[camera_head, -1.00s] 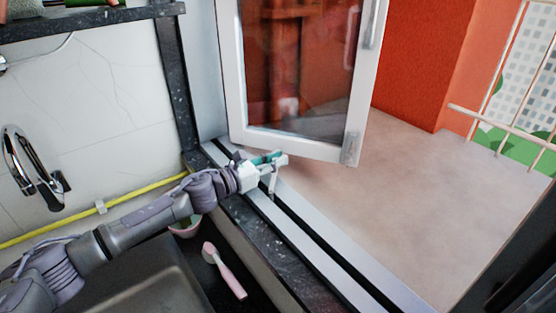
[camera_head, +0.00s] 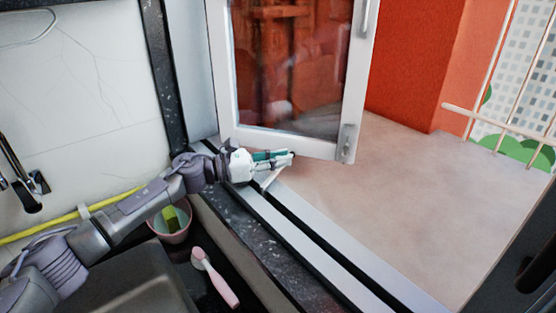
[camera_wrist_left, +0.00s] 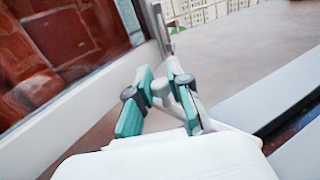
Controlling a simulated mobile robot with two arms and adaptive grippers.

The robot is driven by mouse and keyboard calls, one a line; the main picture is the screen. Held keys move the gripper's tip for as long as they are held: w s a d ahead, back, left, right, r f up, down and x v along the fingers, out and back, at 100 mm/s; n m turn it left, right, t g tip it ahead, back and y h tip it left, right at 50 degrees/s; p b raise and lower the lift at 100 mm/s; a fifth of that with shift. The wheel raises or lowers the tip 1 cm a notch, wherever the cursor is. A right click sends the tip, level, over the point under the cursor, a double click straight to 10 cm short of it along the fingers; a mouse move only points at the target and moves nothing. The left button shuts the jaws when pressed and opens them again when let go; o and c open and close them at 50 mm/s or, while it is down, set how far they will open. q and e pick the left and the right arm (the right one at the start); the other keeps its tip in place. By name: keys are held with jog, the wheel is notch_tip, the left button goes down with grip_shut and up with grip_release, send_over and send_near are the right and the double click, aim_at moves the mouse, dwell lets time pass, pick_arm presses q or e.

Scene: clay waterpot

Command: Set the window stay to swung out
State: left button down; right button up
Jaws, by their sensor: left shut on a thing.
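The window stay (camera_head: 270,179) is a short pale bar at the sill, slanting up to the right below my left gripper's fingers. My left gripper (camera_head: 290,156), with teal and white fingers, is just outside the bottom edge of the open window sash (camera_head: 290,142). In the left wrist view, my left gripper (camera_wrist_left: 160,82) is shut on a small pale knob-like end (camera_wrist_left: 160,88), which seems to be the stay's. My right gripper is not in view.
The white-framed sash stands swung outward over a bare ledge (camera_head: 400,200). A dark stone sill (camera_head: 245,225) runs along the window track. A pink cup (camera_head: 170,238) and a pink brush (camera_head: 220,282) are near the sink. A railing (camera_head: 500,125) is beyond.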

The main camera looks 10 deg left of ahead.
pick_arm(q)
jog(key=c, duration=1.1)
grip_release()
jog(key=v, duration=1.2)
